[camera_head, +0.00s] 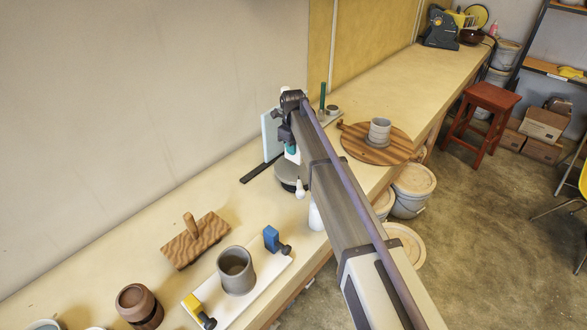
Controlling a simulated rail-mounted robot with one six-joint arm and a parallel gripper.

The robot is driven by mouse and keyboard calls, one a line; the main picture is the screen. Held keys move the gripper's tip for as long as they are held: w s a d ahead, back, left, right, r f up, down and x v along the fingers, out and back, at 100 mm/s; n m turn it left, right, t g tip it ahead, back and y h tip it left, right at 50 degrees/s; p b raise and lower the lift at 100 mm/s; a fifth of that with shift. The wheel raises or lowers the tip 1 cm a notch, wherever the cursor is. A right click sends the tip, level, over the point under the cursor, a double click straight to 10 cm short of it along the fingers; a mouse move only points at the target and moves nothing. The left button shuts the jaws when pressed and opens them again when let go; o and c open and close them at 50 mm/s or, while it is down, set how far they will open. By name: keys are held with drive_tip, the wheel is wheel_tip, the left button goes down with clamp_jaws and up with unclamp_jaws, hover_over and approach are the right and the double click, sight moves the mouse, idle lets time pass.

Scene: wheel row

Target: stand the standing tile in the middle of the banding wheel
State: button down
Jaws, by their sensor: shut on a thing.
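The standing tile (270,136) is a pale blue upright slab near the wall, left of my arm's end. My gripper (283,130) is at its right edge and is shut on it; the fingertips are small and partly hidden by my arm. I cannot tell whether the tile's lower edge touches the bench. What looks like the banding wheel (284,172) is a grey round disc on a dark body, just below and right of the tile in the picture. My arm hides its right part.
A round wooden board (351,144) with a grey cup (380,129) stands right of my arm. A dark strip (260,168) lies by the tile. A wooden float (195,241), a grey pot (236,270) and clamps on a white board are nearer.

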sight(293, 161)
drive_tip(key=shift+f, duration=0.15)
wheel_tip(293, 161, down, 4)
drive_tip(key=b, duration=0.3)
drive_tip(key=shift+b, duration=0.4)
drive_tip(key=shift+r+p, duration=0.3)
drive_tip(key=shift+r, duration=0.05)
drive_tip(key=shift+f, duration=0.25)
drive_tip(key=c, duration=1.2)
unclamp_jaws()
drive_tip(key=shift+o, duration=0.2)
wheel_tip(293, 161, up, 13)
drive_tip(key=p, duration=1.2)
drive_tip(key=shift+f, duration=0.3)
drive_tip(key=shift+s, duration=0.1)
